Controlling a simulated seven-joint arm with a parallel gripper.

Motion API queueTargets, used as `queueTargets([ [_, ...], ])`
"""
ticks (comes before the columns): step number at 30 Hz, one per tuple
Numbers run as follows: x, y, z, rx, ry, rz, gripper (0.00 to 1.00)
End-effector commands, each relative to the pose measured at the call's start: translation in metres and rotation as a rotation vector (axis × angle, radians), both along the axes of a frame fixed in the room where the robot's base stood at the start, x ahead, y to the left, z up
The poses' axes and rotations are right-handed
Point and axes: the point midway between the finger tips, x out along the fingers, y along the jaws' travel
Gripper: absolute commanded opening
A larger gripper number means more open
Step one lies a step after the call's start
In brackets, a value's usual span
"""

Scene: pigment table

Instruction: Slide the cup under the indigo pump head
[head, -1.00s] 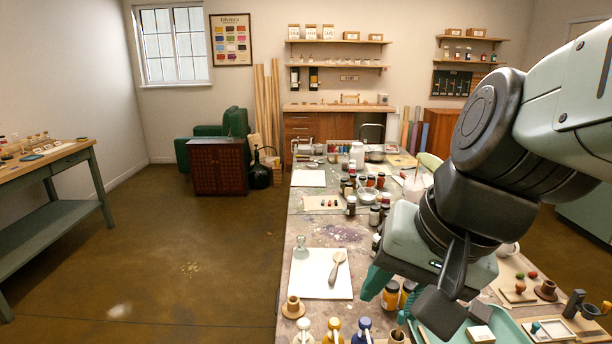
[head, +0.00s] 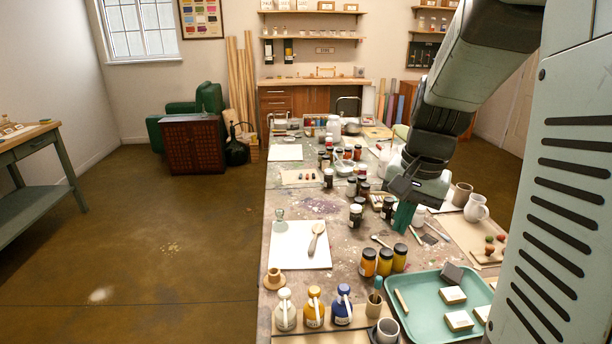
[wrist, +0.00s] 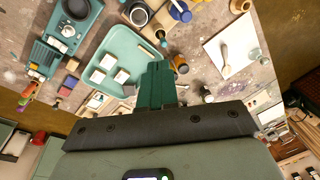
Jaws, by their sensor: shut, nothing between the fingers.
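The indigo pump (head: 342,306) is a blue bottle with a pale spout, at the right end of the pump row at the table's near edge. A grey cup (head: 387,330) stands to its right, apart from it, partly cut by the lower frame edge. In the wrist view the cup (wrist: 138,14) and the blue pump (wrist: 180,11) show at the top. My gripper (head: 403,217) has green fingers and is over the middle right of the table, well beyond the cup. In the wrist view its fingers (wrist: 156,85) are together and empty.
A white pump (head: 285,312) and a yellow pump (head: 313,308) stand left of the indigo one. A brush pot (head: 374,304) stands between pump and cup. Several amber jars (head: 384,262) and a green tray (head: 420,300) lie between gripper and cup. A white board (head: 290,258) is left.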

Motion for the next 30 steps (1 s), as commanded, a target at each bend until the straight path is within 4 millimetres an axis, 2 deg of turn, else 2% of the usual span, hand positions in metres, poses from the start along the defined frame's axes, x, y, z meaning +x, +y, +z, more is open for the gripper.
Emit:
queueTargets([
  [1,0.004,-0.018,-0.026,0.031,0.059,-0.065,0.0],
  [6,0.003,-0.068,-0.104,0.129,0.216,-0.268,0.0],
  [9,-0.004,-0.089,-0.144,0.178,0.29,-0.364,0.0],
  [12,-0.012,-0.102,-0.173,0.211,0.34,-0.431,0.0],
  [17,-0.019,-0.11,-0.195,0.237,0.376,-0.48,0.0],
  [23,-0.023,-0.104,-0.215,0.24,0.383,-0.482,0.0],
  [30,-0.031,-0.089,-0.262,0.239,0.383,-0.481,0.0],
])
